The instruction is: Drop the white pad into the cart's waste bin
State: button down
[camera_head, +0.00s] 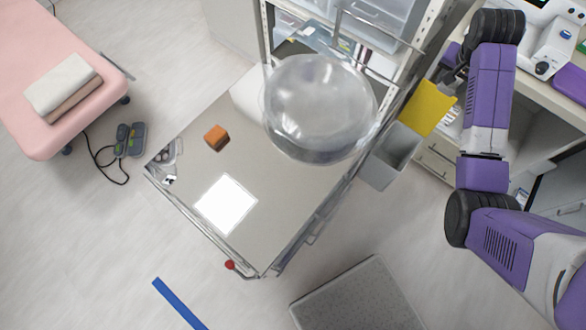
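The white pad (226,204) lies flat on the cart's top (270,205), near its front corner. A grey open bin (378,172) hangs at the cart's right side, with a yellow panel or bin (430,108) directly behind it. I cannot tell whether the yellow part belongs to the grey bin. My gripper (455,72) is at the upper right, near the yellow part and well away from the pad. It is small and partly hidden by my arm, so its fingers cannot be made out.
An orange block (216,138) and a large clear dome (319,108) are on the cart top, the dome between pad and shelf rack (400,45). A red knob (230,265) sticks out at the cart's front. A pink bed (40,130) stands left; a grey platform (355,300) lies below.

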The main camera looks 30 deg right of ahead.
jog(key=shift+f, duration=1.7)
jog(key=c, duration=0.7)
grip_release()
jog(key=b+v, duration=0.1)
jog(key=v, duration=0.6)
jog(key=shift+a+r, duration=0.2)
jog(key=shift+r, duration=0.15)
